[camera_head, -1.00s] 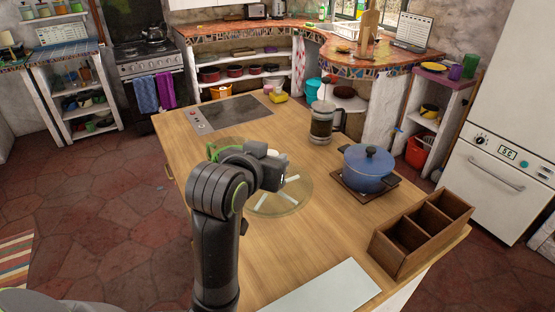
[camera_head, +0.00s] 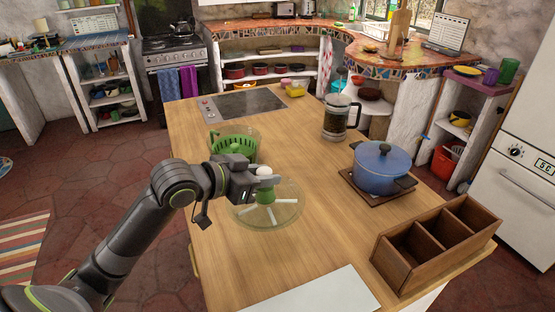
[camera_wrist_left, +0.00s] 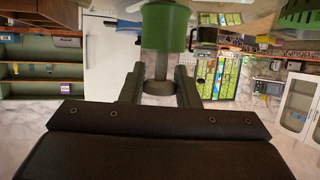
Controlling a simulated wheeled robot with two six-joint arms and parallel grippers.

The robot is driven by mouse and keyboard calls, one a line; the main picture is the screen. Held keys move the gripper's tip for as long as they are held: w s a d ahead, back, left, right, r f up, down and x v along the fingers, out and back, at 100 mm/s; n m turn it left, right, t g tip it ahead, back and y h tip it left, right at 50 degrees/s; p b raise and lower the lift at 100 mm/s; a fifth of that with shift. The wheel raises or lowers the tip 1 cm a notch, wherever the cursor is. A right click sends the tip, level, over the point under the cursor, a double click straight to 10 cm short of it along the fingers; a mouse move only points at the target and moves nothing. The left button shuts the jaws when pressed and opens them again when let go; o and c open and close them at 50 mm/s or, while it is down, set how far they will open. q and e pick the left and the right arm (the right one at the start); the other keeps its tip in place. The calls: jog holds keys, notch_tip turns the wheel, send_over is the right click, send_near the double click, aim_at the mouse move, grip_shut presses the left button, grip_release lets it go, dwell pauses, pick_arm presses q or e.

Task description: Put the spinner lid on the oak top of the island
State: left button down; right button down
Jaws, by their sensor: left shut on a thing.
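The spinner lid (camera_head: 285,215) is a clear round disc with white spokes and a green hub, in front of my left gripper in the head view. My left gripper (camera_head: 260,182) is shut on its upright knob stem. My right gripper is not in view.
A hob (camera_head: 243,103) and a coffee press (camera_head: 338,118) stand toward the back. A blue pot (camera_head: 382,168) is to the right, and a wooden divided box (camera_head: 437,245) is front right. A pale board (camera_head: 325,293) lies at the front edge. Bare oak surrounds the lid's right side.

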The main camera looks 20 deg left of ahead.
aim_at(263, 195)
pick_arm(q)
notch_tip(263, 195, down, 6)
jog(key=shift+s+r, duration=0.1)
jog(key=shift+r, duration=0.1)
notch_tip(263, 195, down, 4)
jog(key=shift+f, duration=0.2)
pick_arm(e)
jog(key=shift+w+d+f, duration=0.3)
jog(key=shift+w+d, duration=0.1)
pick_arm(q)
jog(key=shift+f+b, duration=0.15)
jog(key=shift+b, duration=0.2)
jog(key=c, duration=1.1)
grip_release()
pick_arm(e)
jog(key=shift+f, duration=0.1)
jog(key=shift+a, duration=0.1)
